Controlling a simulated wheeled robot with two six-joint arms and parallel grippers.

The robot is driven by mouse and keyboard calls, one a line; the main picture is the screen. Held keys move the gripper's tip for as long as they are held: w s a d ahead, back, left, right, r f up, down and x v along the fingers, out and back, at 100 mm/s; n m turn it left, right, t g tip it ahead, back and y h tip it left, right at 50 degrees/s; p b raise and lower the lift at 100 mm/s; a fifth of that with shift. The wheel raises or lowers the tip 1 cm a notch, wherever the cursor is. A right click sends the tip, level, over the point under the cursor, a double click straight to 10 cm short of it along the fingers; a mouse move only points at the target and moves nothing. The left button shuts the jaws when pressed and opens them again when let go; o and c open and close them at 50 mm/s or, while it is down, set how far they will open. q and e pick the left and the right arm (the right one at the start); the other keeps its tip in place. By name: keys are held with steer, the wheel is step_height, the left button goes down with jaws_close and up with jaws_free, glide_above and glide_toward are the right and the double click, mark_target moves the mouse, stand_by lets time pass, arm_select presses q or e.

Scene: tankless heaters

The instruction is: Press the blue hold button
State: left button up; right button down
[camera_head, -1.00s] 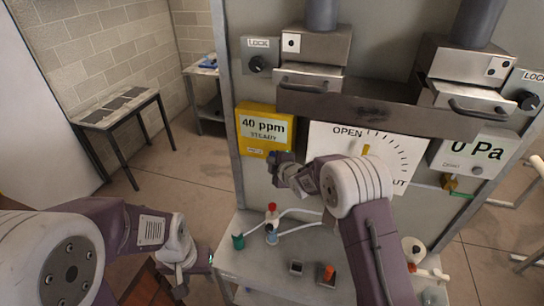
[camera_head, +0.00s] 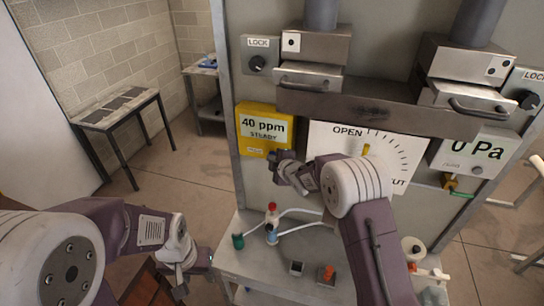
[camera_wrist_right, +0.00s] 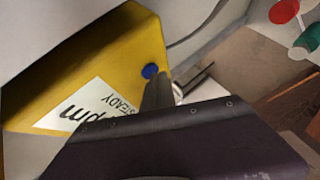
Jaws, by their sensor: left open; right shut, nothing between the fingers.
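The yellow meter (camera_head: 258,128) reads 40 ppm STEADY and hangs on the grey panel. In the right wrist view, a round blue button (camera_wrist_right: 150,71) sits on the side of the yellow meter (camera_wrist_right: 125,50). My right gripper (camera_head: 274,160) is shut and empty at the meter's lower right corner. In the right wrist view its fingertips (camera_wrist_right: 157,84) are just beside and below the blue button; I cannot tell whether they touch it. In the head view I cannot make out the button. My left gripper (camera_head: 182,282) is open, low at the left, away from the panel.
A white OPEN dial (camera_head: 350,140) and a 0 Pa display (camera_head: 474,152) are on the panel. Below, a grey shelf (camera_head: 255,262) holds a red-capped bottle (camera_head: 272,212), a green cap (camera_head: 238,241) and an orange button (camera_head: 327,273). A side table (camera_head: 118,108) stands left.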

steer(key=shift+w+d, duration=0.1)
stand_by(0.4)
steer(key=s+a+b, duration=0.2)
steer(key=s+b, duration=0.4)
steer(key=b, duration=0.1)
steer(key=shift+s, duration=0.4)
stand_by(0.3)
